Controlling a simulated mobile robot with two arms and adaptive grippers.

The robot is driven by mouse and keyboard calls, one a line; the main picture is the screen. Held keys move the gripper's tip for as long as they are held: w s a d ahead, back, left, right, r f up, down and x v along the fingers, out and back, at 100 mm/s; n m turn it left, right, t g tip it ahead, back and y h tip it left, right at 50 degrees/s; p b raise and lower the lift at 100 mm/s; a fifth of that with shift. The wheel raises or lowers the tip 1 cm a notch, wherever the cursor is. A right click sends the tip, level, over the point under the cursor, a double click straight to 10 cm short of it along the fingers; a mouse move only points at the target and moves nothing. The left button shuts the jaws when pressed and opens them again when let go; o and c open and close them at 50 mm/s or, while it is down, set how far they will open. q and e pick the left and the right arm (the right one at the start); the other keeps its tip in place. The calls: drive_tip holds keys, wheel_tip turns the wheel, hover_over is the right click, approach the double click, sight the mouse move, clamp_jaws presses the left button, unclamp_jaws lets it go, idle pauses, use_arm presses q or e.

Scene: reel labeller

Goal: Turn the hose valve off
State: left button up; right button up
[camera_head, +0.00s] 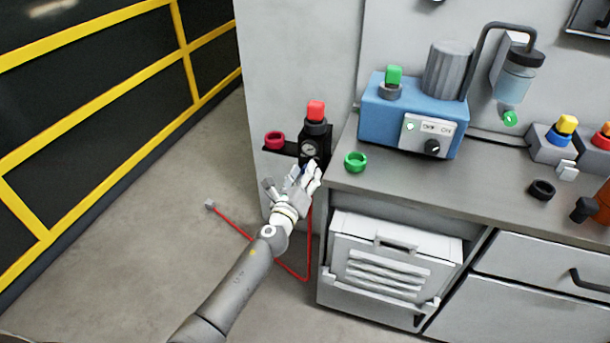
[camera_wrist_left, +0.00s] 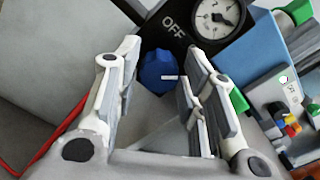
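The hose valve has a blue knob (camera_wrist_left: 160,72), seen in the left wrist view below a black panel marked OFF (camera_wrist_left: 173,28) and a round gauge (camera_wrist_left: 217,18). In the head view the black valve unit (camera_head: 314,137) with its gauge (camera_head: 310,149) and red cap (camera_head: 316,110) is mounted beside the bench. A red hose (camera_head: 308,240) hangs below it. My left gripper (camera_head: 304,172) is in front of the unit and mostly covers the knob there. In the left wrist view its fingers (camera_wrist_left: 160,65) are apart, one on each side of the knob, with visible gaps. My right gripper is not in view.
A red ring (camera_head: 274,141) is left of the valve. The floor (camera_head: 130,230) at left is open up to a yellow-framed fence (camera_head: 190,75).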

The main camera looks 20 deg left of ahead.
use_arm(q)
drive_tip(key=c, duration=0.5)
drive_tip(key=shift+c, duration=0.3)
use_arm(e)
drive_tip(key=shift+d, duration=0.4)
use_arm(q)
drive_tip(key=shift+f+n, duration=0.1)
drive_tip(key=shift+n, duration=0.3)
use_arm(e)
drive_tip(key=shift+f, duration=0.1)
use_arm(q)
drive_tip(key=n+b, duration=0.1)
drive_tip(key=n, duration=1.6)
drive_tip(key=shift+f, duration=0.1)
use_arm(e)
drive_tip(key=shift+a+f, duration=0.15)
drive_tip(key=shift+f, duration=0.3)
